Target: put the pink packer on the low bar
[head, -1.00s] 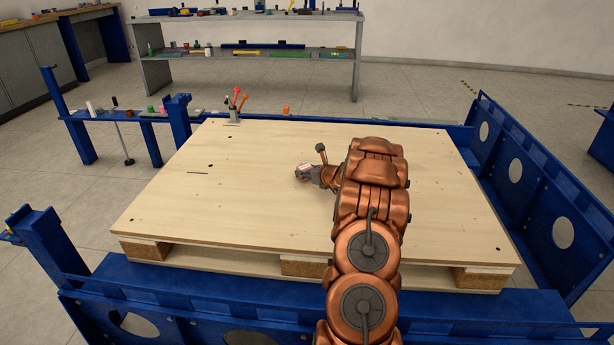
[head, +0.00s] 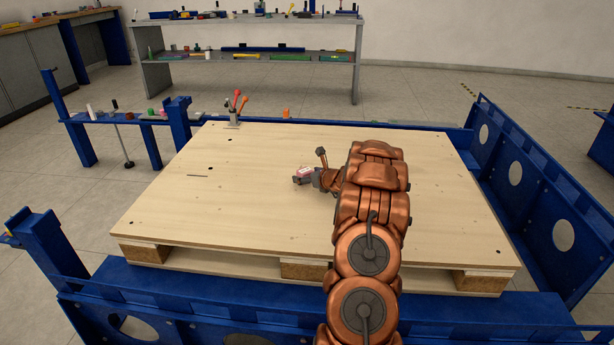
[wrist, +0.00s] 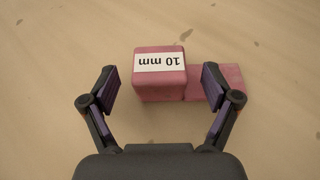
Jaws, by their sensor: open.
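The pink packer (wrist: 160,90) shows in the wrist view, with a white label reading "10 mm" upside down on its raised block. A flatter pink part (wrist: 218,80) extends to the right from that block. It lies on the pale wooden board. My gripper (wrist: 160,82) is open, with one finger left of the raised block and the other at its right, over the flatter part. In the head view the packer (head: 303,174) is small, at my gripper (head: 310,180), and partly hidden by it. I cannot tell which part of the blue frame is the low bar.
The wooden board (head: 240,210) on the blue cart is mostly clear. A holder with red-handled tools (head: 234,112) stands at its far edge. A blue rail with small items (head: 130,117) is at the left. Blue side panels (head: 530,190) rise at the right.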

